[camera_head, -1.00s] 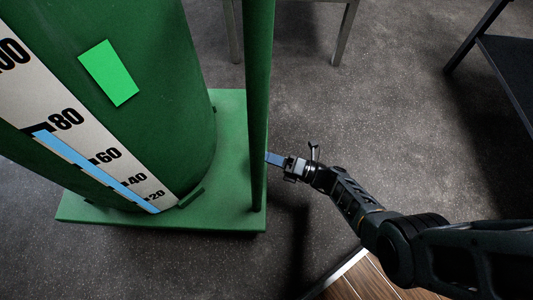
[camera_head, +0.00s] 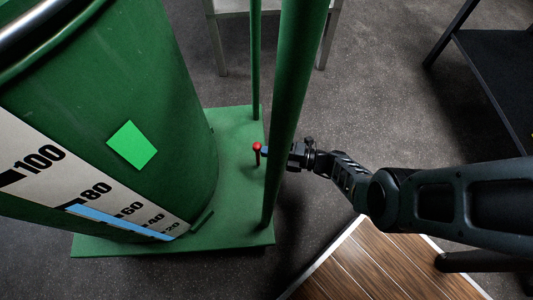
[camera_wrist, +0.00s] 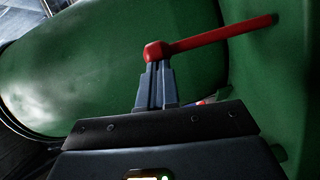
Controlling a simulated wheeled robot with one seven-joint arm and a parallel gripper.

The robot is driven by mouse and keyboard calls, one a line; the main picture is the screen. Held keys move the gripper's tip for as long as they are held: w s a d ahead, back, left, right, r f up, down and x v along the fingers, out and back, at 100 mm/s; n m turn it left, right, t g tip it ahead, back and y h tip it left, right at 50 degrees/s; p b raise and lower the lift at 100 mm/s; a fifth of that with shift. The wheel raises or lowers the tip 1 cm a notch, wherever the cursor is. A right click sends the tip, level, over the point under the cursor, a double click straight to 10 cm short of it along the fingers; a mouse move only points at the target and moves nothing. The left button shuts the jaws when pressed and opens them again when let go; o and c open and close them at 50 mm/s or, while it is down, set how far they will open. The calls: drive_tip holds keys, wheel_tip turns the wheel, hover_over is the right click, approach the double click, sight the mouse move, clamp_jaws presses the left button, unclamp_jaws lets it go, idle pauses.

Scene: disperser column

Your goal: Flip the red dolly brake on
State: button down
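The red dolly brake (camera_head: 257,148) is a thin lever with a round knob on top. It stands up from the green dolly base (camera_head: 225,228), between the green column and the posts. In the wrist view, the red lever (camera_wrist: 215,37) runs from the knob at my fingertips towards the upper right. My gripper (camera_head: 268,152) reaches in from the right, behind the near green post, with its tips next to the knob. In the wrist view, my gripper (camera_wrist: 157,68) has its bluish fingers together. The tips overlap the knob's lower edge; whether they touch it is unclear.
The green column (camera_head: 150,80) with a number scale stands left of the brake. The near green post (camera_head: 291,110) partly covers my gripper, and a thinner post (camera_head: 255,60) stands behind. A dark table (camera_head: 490,75) is at the right.

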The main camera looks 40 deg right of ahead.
drive_tip(key=w+d+b, duration=0.3)
drive_tip(key=w+d, duration=0.1)
drive_tip(key=w, duration=0.2)
drive_tip(key=shift+f, duration=0.3)
drive_tip(key=shift+d, duration=0.25)
drive_tip(key=shift+r, duration=0.15)
drive_tip(key=s+d+r+p, duration=0.3)
drive_tip(key=s+d+p, duration=0.2)
drive_tip(key=s, duration=0.6)
drive_tip(key=shift+s+d+r+p, duration=0.15)
drive_tip(key=shift+s+d+p, duration=0.05)
drive_tip(key=shift+s+p, duration=0.1)
idle(0.5)
